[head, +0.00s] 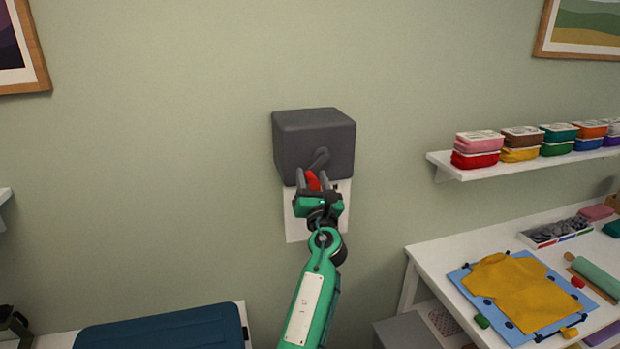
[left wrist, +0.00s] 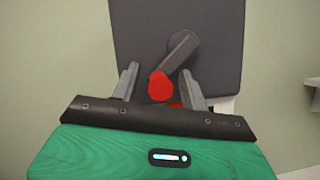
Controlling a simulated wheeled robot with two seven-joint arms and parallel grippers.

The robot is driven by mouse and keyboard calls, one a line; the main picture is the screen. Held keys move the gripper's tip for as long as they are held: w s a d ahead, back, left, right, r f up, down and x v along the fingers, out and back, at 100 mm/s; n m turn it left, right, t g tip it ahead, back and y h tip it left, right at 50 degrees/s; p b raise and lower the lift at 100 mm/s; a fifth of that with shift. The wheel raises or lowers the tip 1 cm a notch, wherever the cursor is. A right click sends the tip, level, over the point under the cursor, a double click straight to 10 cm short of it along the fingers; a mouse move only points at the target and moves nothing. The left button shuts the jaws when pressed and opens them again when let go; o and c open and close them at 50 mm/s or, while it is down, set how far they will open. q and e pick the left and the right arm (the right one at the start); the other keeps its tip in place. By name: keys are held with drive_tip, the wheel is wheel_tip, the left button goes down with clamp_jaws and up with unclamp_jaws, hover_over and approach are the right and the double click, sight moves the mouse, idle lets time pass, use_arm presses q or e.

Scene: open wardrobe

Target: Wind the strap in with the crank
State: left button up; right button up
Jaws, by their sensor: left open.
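A dark grey winder box (head: 312,135) is fixed to the wall, and it fills the upper middle of the left wrist view (left wrist: 215,60). On its front is a grey crank arm (head: 320,158) with a red knob (head: 313,181). In the left wrist view the crank arm (left wrist: 181,52) slants down and left to the red knob (left wrist: 161,86). My left gripper (head: 309,178) is open, with one finger on each side of the knob. I cannot tell whether either finger touches it. The strap cannot be made out clearly. My right gripper is not in view.
A white plate (head: 296,222) sits on the wall below the box. To the right are a shelf (head: 510,165) with several coloured tubs and a white table (head: 430,252) with a yellow piece on a blue mat. A blue lid (head: 165,330) lies at lower left.

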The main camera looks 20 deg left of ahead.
use_arm(q)
drive_tip(key=c, duration=0.9)
drive_tip(key=shift+c, duration=0.2)
